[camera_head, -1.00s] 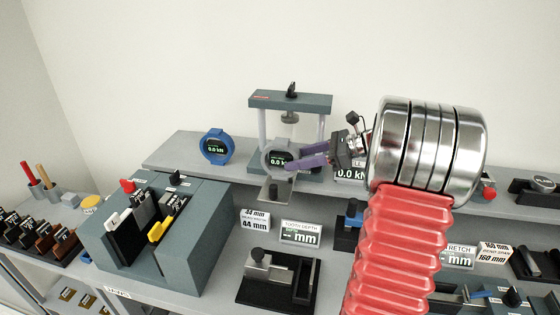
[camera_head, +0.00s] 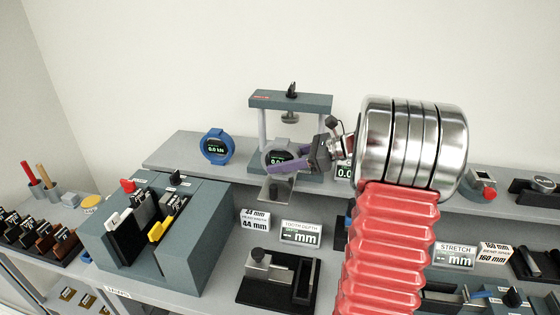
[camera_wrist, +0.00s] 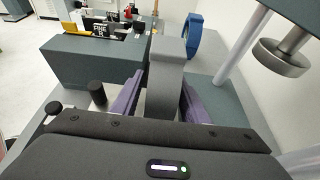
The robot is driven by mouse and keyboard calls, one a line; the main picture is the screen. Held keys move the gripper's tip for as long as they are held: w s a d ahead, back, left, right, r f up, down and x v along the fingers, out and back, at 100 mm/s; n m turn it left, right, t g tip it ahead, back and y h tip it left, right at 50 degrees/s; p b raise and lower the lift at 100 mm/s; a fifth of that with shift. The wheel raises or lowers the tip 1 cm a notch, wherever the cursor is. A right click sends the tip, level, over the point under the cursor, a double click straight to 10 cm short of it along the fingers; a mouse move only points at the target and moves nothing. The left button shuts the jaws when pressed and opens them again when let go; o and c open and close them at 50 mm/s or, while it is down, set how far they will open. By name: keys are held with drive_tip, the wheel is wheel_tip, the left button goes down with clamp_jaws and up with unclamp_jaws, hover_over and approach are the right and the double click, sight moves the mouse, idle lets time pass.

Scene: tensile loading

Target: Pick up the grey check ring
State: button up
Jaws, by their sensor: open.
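In the wrist view the ring (camera_wrist: 166,75) shows edge-on as a grey block. My gripper (camera_head: 288,160) is open, with its purple fingers on either side of the ring. In the wrist view one finger lies left and one right of it, with a gap at least on the right. The ring's lower part is partly hidden by a finger in the head view.
A blue ring (camera_head: 216,146) with a similar dial stands to the left on the rear shelf. The press's hanging round platen (camera_wrist: 281,66) and post are close on the right in the wrist view. A grey-blue block holder (camera_head: 205,235) stands front left.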

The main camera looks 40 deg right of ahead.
drive_tip(key=shift+c, duration=0.3)
clamp_jaws()
idle(0.5)
